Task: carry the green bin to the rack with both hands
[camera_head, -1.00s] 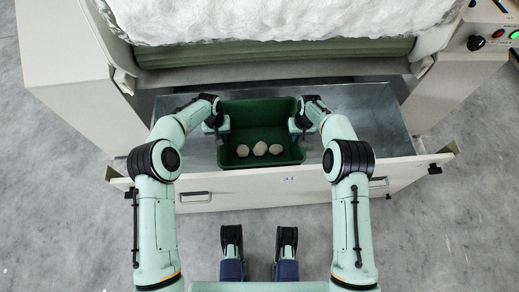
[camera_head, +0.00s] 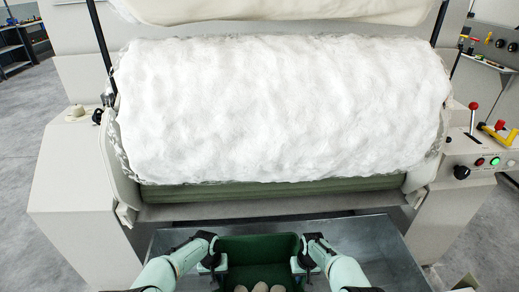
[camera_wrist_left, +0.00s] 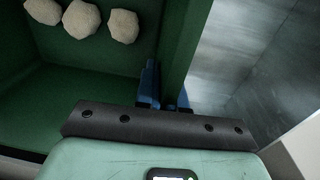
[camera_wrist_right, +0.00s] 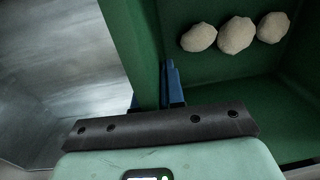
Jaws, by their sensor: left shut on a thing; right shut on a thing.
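The green bin (camera_head: 258,250) stands in the open metal drawer at the bottom of the head view, with its near part cut off by the frame edge. Three pale round lumps (camera_head: 260,288) lie in it. My left gripper (camera_head: 217,262) is shut on the bin's left wall; in the left wrist view its blue fingers (camera_wrist_left: 163,90) straddle the green wall. My right gripper (camera_head: 302,262) is shut on the right wall; its blue fingers (camera_wrist_right: 160,88) straddle that wall in the right wrist view.
The metal drawer (camera_head: 375,240) surrounds the bin, with bare floor on both sides. A large machine with a white fibre roll (camera_head: 280,110) rises behind it. A control panel (camera_head: 475,160) with a lever stands at right. Shelving (camera_head: 22,45) shows at far left.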

